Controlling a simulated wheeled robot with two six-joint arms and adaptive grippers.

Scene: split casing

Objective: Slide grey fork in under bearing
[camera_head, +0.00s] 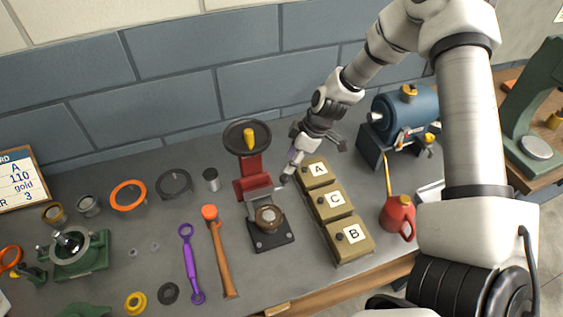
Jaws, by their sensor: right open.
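A red press (252,175) with a black handwheel on top stands at mid-table on a dark base plate (271,237). A brownish ring-shaped part, which looks like the bearing (268,214), sits low at the front of the press. A light grey flat piece, probably the grey fork (263,193), shows just behind and above the bearing; I cannot tell whether it touches it. My right gripper (306,160) is open, just right of the press and behind block A. One finger reaches down near the grey piece's right end. My left gripper is not in view.
Tan blocks A (317,170), C (335,201) and B (351,236) stand in a row right of the press. A red oil can (396,217) and blue motor (405,112) are farther right. An orange-headed hammer (219,250) and purple wrench (190,264) lie left.

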